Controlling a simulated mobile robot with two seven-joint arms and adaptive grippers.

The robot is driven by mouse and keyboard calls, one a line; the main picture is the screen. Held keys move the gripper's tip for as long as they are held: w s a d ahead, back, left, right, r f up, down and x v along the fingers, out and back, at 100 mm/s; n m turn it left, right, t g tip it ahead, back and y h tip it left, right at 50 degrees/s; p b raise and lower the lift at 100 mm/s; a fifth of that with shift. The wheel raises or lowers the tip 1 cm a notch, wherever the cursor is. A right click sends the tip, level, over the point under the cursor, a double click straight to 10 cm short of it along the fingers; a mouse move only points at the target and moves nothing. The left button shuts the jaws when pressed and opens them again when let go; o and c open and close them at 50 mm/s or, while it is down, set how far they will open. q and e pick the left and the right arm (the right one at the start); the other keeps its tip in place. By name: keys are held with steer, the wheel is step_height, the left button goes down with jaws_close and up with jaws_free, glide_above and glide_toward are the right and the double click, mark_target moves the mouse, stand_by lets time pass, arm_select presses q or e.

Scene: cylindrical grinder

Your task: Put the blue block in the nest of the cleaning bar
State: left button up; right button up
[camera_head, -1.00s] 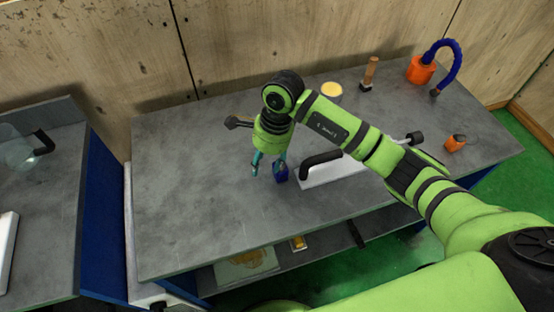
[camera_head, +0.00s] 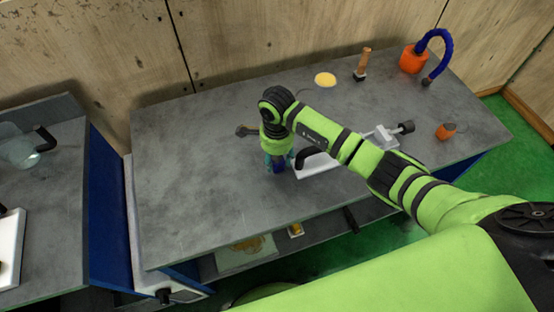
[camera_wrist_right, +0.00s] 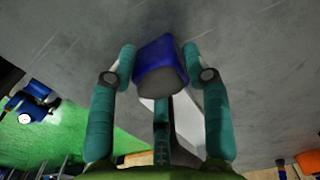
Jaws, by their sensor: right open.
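The blue block (camera_head: 279,168) stands on the grey bench at the left end of a white bar with a black handle (camera_head: 318,165), which looks like the cleaning bar. My right gripper (camera_head: 276,162) points down over the block with its teal fingers around it. In the right wrist view the block (camera_wrist_right: 161,65) sits between the two open fingertips (camera_wrist_right: 159,58), close to both; contact is not clear. The bar's nest cannot be made out, and my arm hides part of the bar. My left gripper is not in view.
A dark-headed tool (camera_head: 245,130) lies just left of the gripper. A yellow disc (camera_head: 325,80), a wooden-handled brush (camera_head: 363,65), an orange pot with a blue hose (camera_head: 413,60) and an orange item (camera_head: 446,131) are further off. The bench's left part is clear.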

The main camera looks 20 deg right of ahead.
steer(key=c, duration=0.9)
step_height(320, 180, up, 9)
steer(key=b, duration=0.3)
steer(key=shift+r, duration=0.7)
steer(key=n, duration=0.1)
step_height(320, 180, up, 5)
steer(key=n, duration=0.7)
glide_above(278, 157)
steer(key=s+d, duration=0.1)
steer(key=s, duration=0.1)
steer(key=s+d+r+n, duration=0.1)
steer(key=s+n, duration=0.1)
steer(key=n, duration=0.1)
steer(key=s+r+n, duration=0.1)
steer(key=s+n, duration=0.2)
steer(key=s+d+r+n, duration=0.1)
steer(key=s+n, duration=0.1)
steer(key=n, duration=0.1)
steer(key=shift+s+d+r+n, duration=0.15)
steer(key=shift+d+r+n, duration=0.15)
